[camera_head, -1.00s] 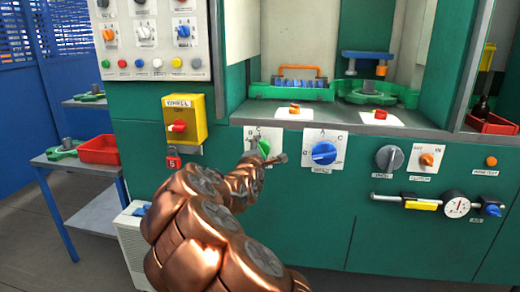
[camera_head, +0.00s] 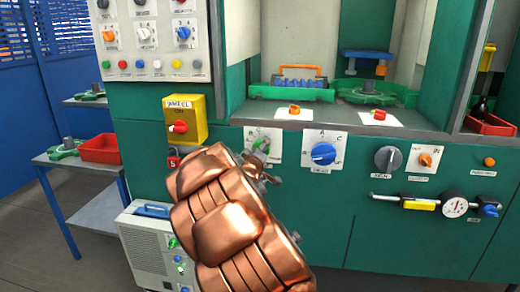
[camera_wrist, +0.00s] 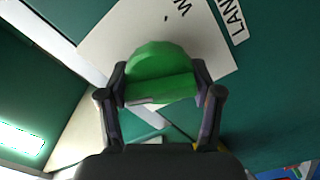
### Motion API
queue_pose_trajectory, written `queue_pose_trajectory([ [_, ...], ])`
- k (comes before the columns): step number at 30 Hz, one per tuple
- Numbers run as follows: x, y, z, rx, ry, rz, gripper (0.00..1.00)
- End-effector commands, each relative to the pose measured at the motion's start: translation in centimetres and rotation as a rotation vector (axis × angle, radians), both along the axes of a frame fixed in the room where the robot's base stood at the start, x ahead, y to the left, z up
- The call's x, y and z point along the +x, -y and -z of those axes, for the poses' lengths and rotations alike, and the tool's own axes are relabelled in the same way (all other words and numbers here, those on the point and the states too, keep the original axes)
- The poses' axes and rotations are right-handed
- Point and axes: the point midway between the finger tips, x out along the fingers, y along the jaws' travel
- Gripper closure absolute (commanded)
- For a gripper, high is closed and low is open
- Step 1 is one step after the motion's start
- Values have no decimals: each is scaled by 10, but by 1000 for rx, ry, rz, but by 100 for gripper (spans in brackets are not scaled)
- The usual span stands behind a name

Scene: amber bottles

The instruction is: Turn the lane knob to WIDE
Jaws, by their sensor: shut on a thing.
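The lane knob is a green round knob with a raised grip bar. It fills the middle of the wrist view (camera_wrist: 160,62), on a white plate (camera_wrist: 112,42) with a "W" on it and a label starting "LAN" beside it. In the head view the green knob (camera_head: 262,146) sits on its white plate (camera_head: 251,133) on the green cabinet front, partly covered by my arm. My gripper (camera_wrist: 161,90) is shut on the knob's grip bar, one finger on each side. In the head view my copper-coloured arm hides most of the gripper. The full pointer setting cannot be read.
A blue knob (camera_head: 323,153) on a white plate is close to the right. A grey knob (camera_head: 388,158) and an orange switch (camera_head: 426,160) follow further right. A yellow box with a red knob (camera_head: 181,127) is to the left. A white floor unit (camera_head: 150,249) stands lower left.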

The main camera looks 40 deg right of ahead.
Motion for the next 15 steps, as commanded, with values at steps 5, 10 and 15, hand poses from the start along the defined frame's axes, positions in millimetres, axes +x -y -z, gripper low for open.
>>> queue_pose_trajectory([
  [5,-1,0,1,99,138,1,70],
  [10,-1,0,1,194,271,2,70],
  [15,-1,0,1,285,403,1,70],
])
